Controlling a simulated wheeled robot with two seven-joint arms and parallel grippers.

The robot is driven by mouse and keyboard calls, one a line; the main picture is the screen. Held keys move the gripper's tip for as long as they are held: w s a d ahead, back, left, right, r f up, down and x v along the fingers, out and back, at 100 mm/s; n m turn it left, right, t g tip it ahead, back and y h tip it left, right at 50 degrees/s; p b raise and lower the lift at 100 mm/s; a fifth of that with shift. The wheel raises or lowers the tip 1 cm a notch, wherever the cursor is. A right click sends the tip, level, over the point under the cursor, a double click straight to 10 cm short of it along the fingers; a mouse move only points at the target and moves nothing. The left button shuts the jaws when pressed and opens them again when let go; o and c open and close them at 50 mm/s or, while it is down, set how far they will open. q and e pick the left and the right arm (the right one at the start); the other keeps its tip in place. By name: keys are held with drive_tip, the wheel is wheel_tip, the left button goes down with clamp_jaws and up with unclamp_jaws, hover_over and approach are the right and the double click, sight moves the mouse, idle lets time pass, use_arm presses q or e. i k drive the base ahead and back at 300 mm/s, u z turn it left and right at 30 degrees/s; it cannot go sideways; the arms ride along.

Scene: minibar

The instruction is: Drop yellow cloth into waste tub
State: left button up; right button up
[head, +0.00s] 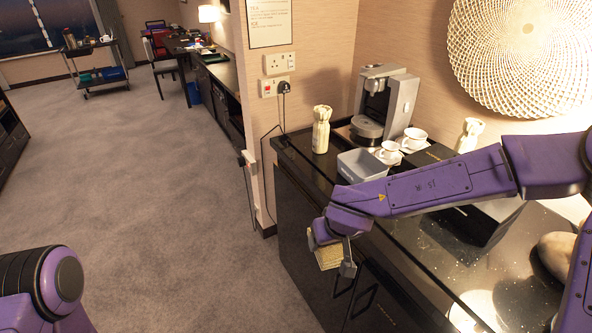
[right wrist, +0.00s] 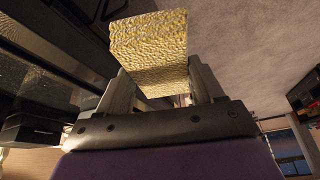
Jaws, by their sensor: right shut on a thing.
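My right gripper (head: 334,248) is shut on the folded yellow cloth (head: 328,256), in front of the dark counter's front edge. In the right wrist view the yellow cloth (right wrist: 148,42) sits between the two fingers of the right gripper (right wrist: 160,85), with its textured face showing. A small grey open tub (head: 362,165) stands on the counter, behind and above the gripper in the head view; its inside shows only in part. I cannot tell if it is the waste tub. My left gripper is out of view.
A blue bin (head: 192,93) stands under the far desk. Carpet left of the counter is clear.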

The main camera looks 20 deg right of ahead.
sight(361, 170)
drive_tip(key=u, duration=1.05)
drive_tip(key=i, duration=1)
drive_tip(key=z, duration=2.3)
